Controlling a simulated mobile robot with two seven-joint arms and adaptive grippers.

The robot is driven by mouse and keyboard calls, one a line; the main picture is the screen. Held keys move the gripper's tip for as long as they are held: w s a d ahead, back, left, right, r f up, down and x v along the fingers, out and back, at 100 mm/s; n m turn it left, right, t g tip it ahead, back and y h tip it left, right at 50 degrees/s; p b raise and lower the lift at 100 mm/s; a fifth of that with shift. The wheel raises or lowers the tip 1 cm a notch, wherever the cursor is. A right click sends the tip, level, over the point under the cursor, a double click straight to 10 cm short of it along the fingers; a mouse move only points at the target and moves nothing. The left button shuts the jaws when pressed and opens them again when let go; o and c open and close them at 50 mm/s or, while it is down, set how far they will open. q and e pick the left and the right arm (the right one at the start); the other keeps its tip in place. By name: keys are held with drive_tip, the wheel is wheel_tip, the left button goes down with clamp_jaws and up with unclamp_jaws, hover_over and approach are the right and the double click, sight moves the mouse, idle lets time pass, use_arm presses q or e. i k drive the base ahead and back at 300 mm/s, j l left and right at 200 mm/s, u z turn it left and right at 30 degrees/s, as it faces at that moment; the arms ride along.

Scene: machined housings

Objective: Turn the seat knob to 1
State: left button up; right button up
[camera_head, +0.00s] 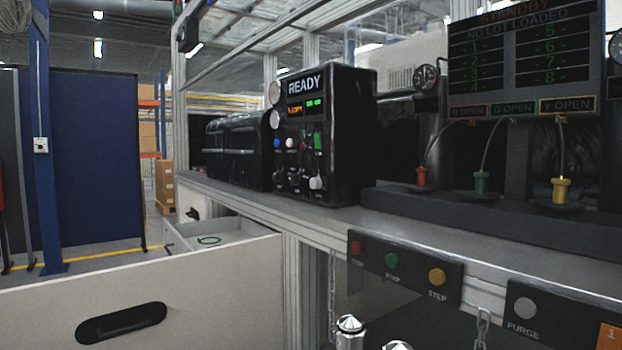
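A black control box (350,135) stands on the grey bench, its front panel turned toward the left. Its display (304,84) reads READY, with small orange and green readouts below. Small blue, white and red controls and a green switch (318,140) sit in the middle of the panel. Several small dark and pale knobs (316,183) sit along the lower panel. Their labels are too small to read, so I cannot tell which is the seat knob or where it points. Neither of my grippers shows in this view.
A bench (420,222) carries a station with red, green and yellow plugs (560,190) under a STANDBY screen (525,58). A button strip (405,268) and PURGE panel (560,318) hang at the bench front. An open drawer (220,235) is at left. Shiny metal tips (350,325) show at the bottom.

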sight(277, 176)
drive_tip(key=i+j+z, duration=0.3)
drive_tip(key=z, duration=0.15)
drive_tip(key=i+j+z, duration=0.45)
drive_tip(key=k+l, duration=0.05)
